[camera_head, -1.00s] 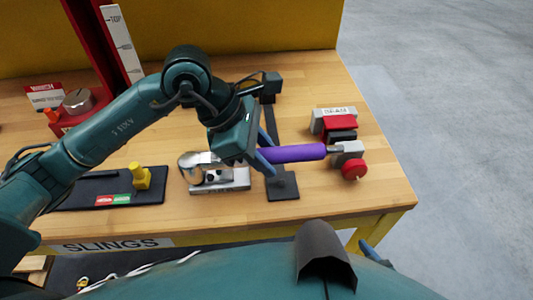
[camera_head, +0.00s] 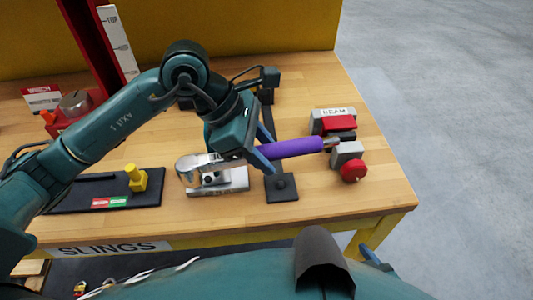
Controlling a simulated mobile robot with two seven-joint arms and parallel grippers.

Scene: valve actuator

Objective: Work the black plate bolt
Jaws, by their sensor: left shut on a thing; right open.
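The black plate (camera_head: 75,203) lies flat on the left of the workbench. It carries a dark bar (camera_head: 97,177), a yellow knob (camera_head: 138,181) at its right end, and a red and a green label. My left arm reaches over the bench, and my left gripper (camera_head: 264,150) is shut on the left end of a purple handle (camera_head: 298,147). This is well to the right of the yellow knob. The handle's right end meets or nears a grey block; contact is unclear. Of my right gripper only a blue finger (camera_head: 370,255) shows at the bottom edge.
A grey block with a red knob (camera_head: 353,171) and a red part under a "BEAM" label (camera_head: 333,113) stand at the right. A silver clamp-like fixture (camera_head: 218,180) and a black stand (camera_head: 281,188) sit mid-bench. A red post and winch stand at the left.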

